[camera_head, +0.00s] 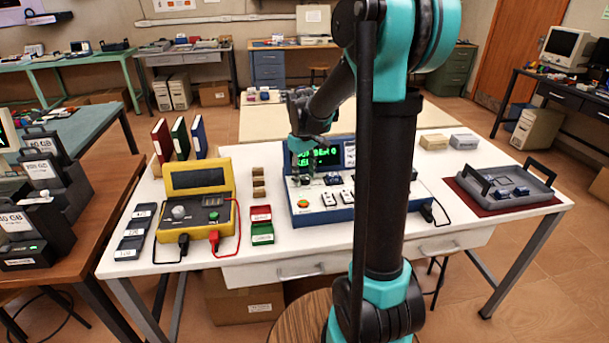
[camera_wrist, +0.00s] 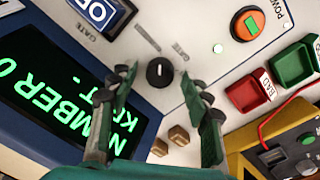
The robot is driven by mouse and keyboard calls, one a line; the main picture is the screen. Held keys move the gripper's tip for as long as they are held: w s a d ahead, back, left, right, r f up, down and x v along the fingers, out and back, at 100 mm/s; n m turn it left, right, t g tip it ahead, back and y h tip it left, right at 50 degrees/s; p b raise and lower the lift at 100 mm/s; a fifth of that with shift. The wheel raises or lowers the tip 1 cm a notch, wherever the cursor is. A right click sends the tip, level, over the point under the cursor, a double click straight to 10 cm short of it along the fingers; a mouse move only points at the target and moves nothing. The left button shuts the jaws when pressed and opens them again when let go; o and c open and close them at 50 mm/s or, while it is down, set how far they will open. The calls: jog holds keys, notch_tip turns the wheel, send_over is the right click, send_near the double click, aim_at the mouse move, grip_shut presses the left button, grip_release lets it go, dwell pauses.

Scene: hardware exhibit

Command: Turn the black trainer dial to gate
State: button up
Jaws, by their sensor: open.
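The trainer (camera_head: 315,207) is a white panel with a blue base and a dark screen with green text, on the white table. In the wrist view its black dial (camera_wrist: 159,72) is a small round knob with a white mark. Small labels beside the dial are too blurred to read. In the head view my gripper (camera_head: 314,168) is over the trainer's left part, and the dial is hard to make out.
An orange-and-green power button (camera_wrist: 248,23) lies right of the dial. Red and green trays (camera_head: 261,225), wooden blocks (camera_head: 258,185) and a yellow meter (camera_head: 198,200) stand left of the trainer.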

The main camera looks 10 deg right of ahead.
grip_shut()
dwell(0.4)
jog(key=shift+m, duration=0.3)
jog(key=m, duration=0.4)
jog(key=shift+m, duration=2.1)
jog(key=shift+g, duration=0.3)
grip_release()
